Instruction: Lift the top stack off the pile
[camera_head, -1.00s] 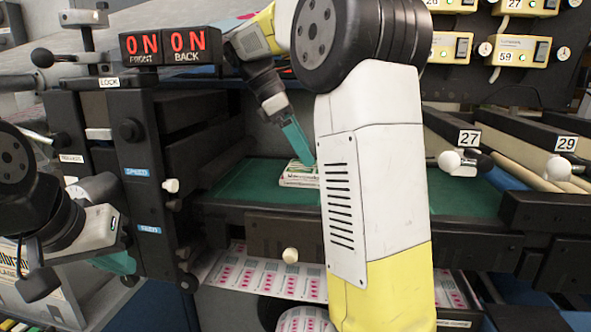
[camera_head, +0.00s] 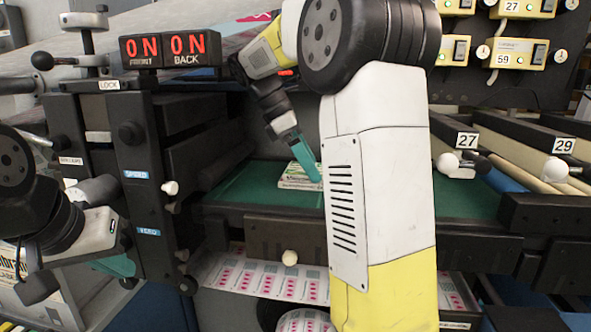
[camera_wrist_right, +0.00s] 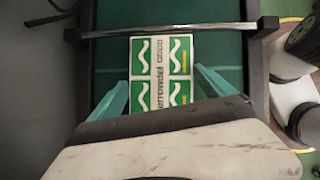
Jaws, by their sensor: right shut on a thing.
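The pile of green-and-white printed labels (camera_head: 297,183) lies on the green table bed, partly hidden by my right arm. In the right wrist view, the top stack (camera_wrist_right: 160,57) shows wavy white lines on green panels and a lettered middle strip. My right gripper (camera_head: 306,163) reaches down to the pile. My left gripper (camera_head: 118,265) is low at the left, away from the pile, mostly hidden.
The green bed (camera_head: 245,190) is bare around the pile. A metal bar (camera_wrist_right: 170,30) crosses just beyond the stack. Black machine posts with a lit ON ON display (camera_head: 170,48) stand at the left. Rollers and knobs marked 27 and 29 (camera_head: 515,150) are at the right.

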